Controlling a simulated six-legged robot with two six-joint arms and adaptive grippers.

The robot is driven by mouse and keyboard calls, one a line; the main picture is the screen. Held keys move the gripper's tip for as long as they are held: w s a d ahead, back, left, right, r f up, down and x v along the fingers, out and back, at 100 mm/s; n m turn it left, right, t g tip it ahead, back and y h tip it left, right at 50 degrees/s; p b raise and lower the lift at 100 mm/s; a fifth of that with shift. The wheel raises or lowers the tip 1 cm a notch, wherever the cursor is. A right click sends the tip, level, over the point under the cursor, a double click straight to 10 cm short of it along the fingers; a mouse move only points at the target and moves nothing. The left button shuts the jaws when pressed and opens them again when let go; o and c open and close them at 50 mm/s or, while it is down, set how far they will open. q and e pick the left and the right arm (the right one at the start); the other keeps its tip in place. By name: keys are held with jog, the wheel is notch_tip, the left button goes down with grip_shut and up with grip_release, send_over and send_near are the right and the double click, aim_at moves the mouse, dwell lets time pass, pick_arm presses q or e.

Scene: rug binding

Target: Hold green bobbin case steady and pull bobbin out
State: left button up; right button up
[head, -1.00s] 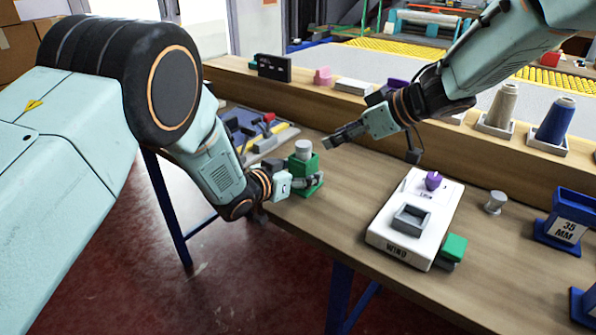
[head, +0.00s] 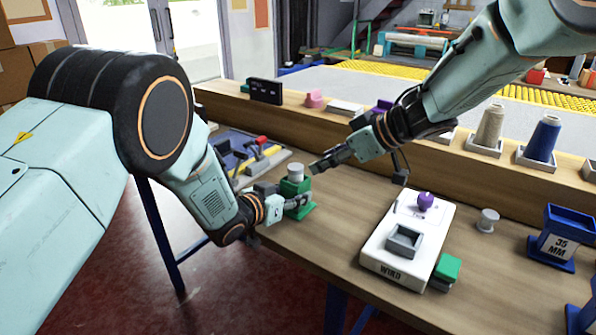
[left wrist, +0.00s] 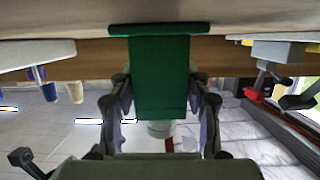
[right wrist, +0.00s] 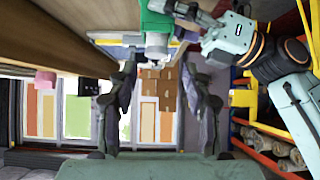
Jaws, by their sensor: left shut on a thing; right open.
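The green bobbin case (head: 298,196) stands upright on the bench near its front edge, with the grey bobbin (head: 296,171) sticking out of its top. My left gripper (head: 304,201) is shut on the case; in the left wrist view its fingers sit on both sides of the green body (left wrist: 161,80). My right gripper (head: 318,168) is open and empty, just right of the bobbin and apart from it. In the right wrist view the bobbin (right wrist: 156,42) is ahead, beyond the open fingertips, with the green case (right wrist: 157,20) at the top.
A white winder (head: 408,240) with a purple knob stands to the right, a green block (head: 447,267) beside it. A small grey spool (head: 487,220) and a blue 35 MM holder (head: 560,238) are further right. A tool tray (head: 240,155) lies behind the case.

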jog(key=shift+o, duration=0.8)
jog(key=w+r, duration=0.1)
jog(key=w+a+r+t, duration=0.1)
jog(key=w+r+m+t, duration=0.1)
jog(key=w, duration=0.1)
jog(key=shift+a+r, duration=0.2)
jog(key=shift+a, duration=0.05)
jog(key=w+d+r+m+t+h, duration=0.5)
jog(key=w+r+m+h, duration=0.15)
jog(key=w+r, duration=0.2)
jog(key=n+g+y, duration=0.1)
jog(key=n+g, duration=0.3)
jog(key=g, duration=0.6)
send_near(296, 167)
jog(key=shift+t, duration=0.3)
jog(key=x, duration=0.9)
jog(key=shift+s+f, duration=0.15)
jog(key=shift+f, duration=0.35)
